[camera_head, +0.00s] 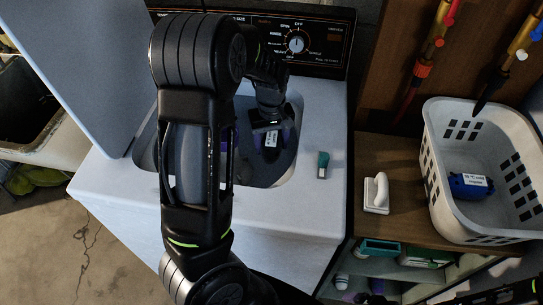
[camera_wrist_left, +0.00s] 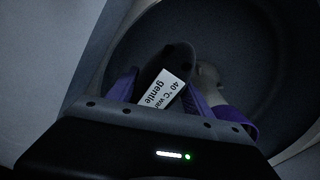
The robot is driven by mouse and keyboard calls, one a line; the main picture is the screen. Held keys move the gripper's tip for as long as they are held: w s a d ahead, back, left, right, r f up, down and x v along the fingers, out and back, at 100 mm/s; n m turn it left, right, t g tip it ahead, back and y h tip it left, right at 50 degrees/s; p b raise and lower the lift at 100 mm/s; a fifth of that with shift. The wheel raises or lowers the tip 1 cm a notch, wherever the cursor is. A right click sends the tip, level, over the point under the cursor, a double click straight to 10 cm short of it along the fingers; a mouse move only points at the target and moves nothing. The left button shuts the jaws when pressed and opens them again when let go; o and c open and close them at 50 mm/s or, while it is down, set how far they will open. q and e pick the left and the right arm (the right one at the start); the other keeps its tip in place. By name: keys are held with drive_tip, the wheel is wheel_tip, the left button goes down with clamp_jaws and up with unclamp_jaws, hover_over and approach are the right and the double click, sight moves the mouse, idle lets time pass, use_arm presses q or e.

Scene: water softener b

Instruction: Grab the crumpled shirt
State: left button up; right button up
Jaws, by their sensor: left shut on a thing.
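The crumpled shirt (camera_wrist_left: 206,97) is purple and grey with a white care label reading "40 °C" and "gentle". It lies inside the open washing machine's dark drum, and a purple part (camera_head: 290,136) shows in the head view. My left gripper (camera_head: 270,128) reaches down through the lid opening into the drum and is shut on the shirt. Its fingertips are mostly hidden in the wrist view, where the shirt shows just beyond the gripper body. My right arm shows only as a dark part at the bottom right of the head view; its gripper jaws are not visible.
The white washer top (camera_head: 310,205) surrounds the opening, with its lid (camera_head: 85,60) raised at left. A small green-and-grey item (camera_head: 323,164) lies on it. At right are a white brush-like object (camera_head: 376,193) and a white basket (camera_head: 455,215) holding a blue item (camera_head: 470,186).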

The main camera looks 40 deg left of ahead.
sight(271, 138)
use_arm(q)
drive_tip(key=shift+r, duration=1.4)
drive_tip(key=shift+r, duration=0.1)
